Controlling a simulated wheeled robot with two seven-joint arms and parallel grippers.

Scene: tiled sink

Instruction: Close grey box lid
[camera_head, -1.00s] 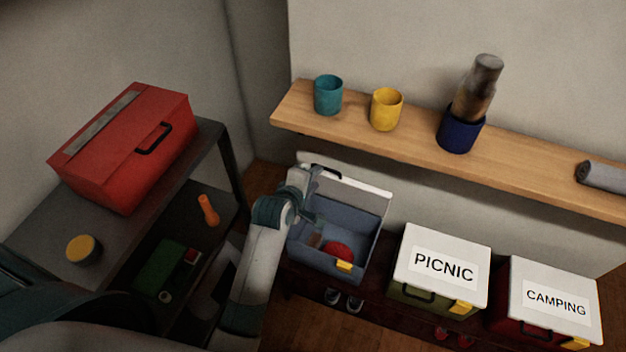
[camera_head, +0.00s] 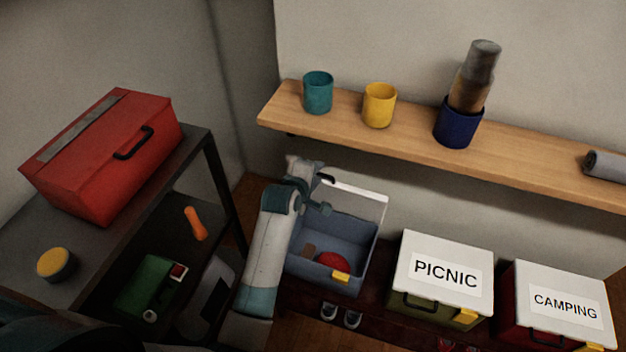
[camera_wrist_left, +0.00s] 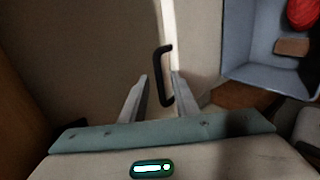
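The grey box (camera_head: 312,277) stands open in the head view, left of the PICNIC box. A red round item (camera_head: 333,262) and a small brown item (camera_head: 308,251) lie inside; both also show in the wrist view. Its pale lid (camera_head: 362,201) stands raised at the back. My left gripper (camera_head: 322,192) is at the lid's left part and hides some of it. In the left wrist view my left gripper (camera_wrist_left: 160,98) has its fingers apart, with the lid's black handle (camera_wrist_left: 161,76) between and just beyond the tips. Contact cannot be told. My right gripper is not in view.
A wooden shelf (camera_head: 400,142) with cups hangs above the boxes. The closed PICNIC box (camera_head: 444,270) and CAMPING box (camera_head: 560,303) stand to the right. A dark rack (camera_head: 125,225) with a red toolbox (camera_head: 105,165) is close on the left.

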